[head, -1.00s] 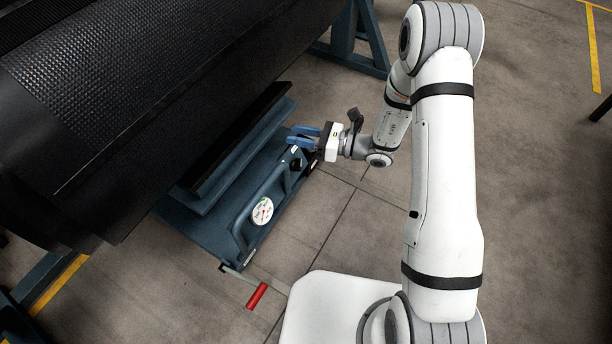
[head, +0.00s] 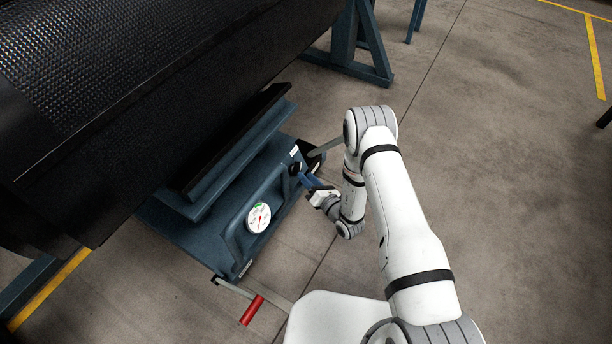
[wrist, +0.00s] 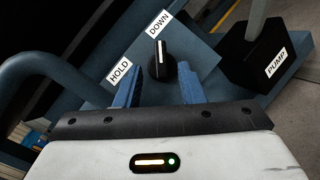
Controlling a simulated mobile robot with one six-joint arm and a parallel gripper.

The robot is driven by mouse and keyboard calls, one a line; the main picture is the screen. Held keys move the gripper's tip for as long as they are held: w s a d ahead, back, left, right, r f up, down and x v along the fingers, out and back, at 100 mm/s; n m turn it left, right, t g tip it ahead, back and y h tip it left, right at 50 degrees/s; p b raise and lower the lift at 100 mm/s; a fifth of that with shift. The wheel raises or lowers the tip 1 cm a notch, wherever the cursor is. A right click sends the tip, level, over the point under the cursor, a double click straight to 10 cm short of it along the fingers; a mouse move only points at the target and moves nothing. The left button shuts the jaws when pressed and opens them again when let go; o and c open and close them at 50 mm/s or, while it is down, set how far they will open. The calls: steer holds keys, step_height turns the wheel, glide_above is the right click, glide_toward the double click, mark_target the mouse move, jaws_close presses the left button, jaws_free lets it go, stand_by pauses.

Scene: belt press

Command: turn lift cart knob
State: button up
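The lift cart knob (wrist: 163,70) is a black rotary knob with a white pointer line, on a blue panel (wrist: 205,55). In the wrist view the pointer aims up, towards the DOWN label (wrist: 159,24); the HOLD label (wrist: 119,73) is at its left. In the head view the knob (head: 295,169) is a small dark shape on the cart's right end. My gripper (wrist: 163,88) is open, with blue fingers apart on the left and right of the knob. Its fingertips (head: 304,178) are close to the knob in the head view. Contact cannot be told.
A black block labelled PUMP (wrist: 268,60) with a lever stands right of the knob. The blue lift cart (head: 200,238) has a dial gauge (head: 258,217), a handle loop and a red-gripped crank (head: 251,310). The large black belt roll (head: 150,90) overhangs it.

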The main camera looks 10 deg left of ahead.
mark_target(300, 170)
steer(key=shift+x, duration=1.5)
steer(key=shift+c, duration=0.3)
